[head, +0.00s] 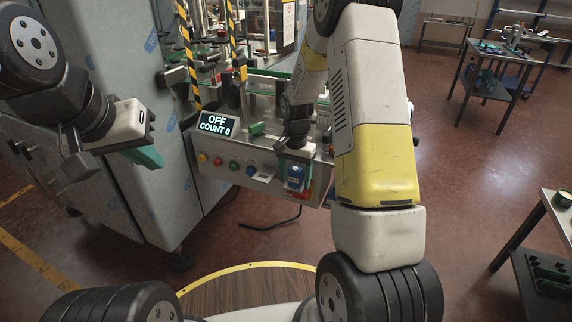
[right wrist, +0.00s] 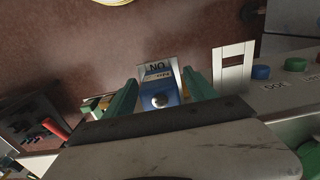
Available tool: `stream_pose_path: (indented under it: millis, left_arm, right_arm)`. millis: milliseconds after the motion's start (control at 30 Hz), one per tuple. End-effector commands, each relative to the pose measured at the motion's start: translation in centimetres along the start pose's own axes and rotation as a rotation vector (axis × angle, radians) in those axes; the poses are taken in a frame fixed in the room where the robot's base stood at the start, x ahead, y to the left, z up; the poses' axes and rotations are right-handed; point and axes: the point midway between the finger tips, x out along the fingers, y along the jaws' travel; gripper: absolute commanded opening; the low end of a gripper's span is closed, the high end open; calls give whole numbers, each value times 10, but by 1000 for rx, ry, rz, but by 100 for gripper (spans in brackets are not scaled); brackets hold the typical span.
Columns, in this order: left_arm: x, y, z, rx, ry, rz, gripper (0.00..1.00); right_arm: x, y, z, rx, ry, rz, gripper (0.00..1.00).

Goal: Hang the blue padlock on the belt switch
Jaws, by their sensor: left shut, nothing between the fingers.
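The blue padlock (head: 295,184) is at the right part of the machine's front panel, below my right gripper (head: 295,160). In the right wrist view the blue body (right wrist: 166,90) lies between the two green fingers of my right gripper (right wrist: 160,92), with a round silver part on it. I cannot tell whether both fingers press on it. A pale plate with ON and OFF lettering (right wrist: 157,70) shows at its far end. The belt switch itself I cannot make out clearly, nor the shackle's seat. My left gripper (head: 148,158) is shut and empty at the left, apart from the panel.
The panel (head: 215,172) carries several coloured buttons and a white slotted plate (head: 263,175). A display (head: 217,124) reads OFF, COUNT 0. A tall grey cabinet (head: 150,205) stands close to my left arm. Floor in front of the panel is open.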

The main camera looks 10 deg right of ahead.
Motion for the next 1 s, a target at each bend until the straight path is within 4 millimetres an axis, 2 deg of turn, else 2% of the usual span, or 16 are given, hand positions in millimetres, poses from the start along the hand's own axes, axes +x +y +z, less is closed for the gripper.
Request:
stream_pose_path:
  millis: [233, 500, 767, 867, 1000]
  left_arm:
    - [0, 0, 0, 0, 0, 0, 0]
    - [0, 0, 0, 0, 0, 0, 0]
    - [0, 0, 0, 0, 0, 0, 0]
    - [0, 0, 0, 0, 0, 0, 0]
    - [0, 0, 0, 0, 0, 0, 0]
  right_arm:
    - [-9, 0, 0, 0, 2, -1, 65]
    - [-54, -1, -1, -1, 4, -3, 65]
    - [-86, 1, 2, -10, 7, -11, 65]
    - [-110, 6, 10, -41, 27, -42, 65]
    - [-162, 20, 36, -128, 82, -114, 65]
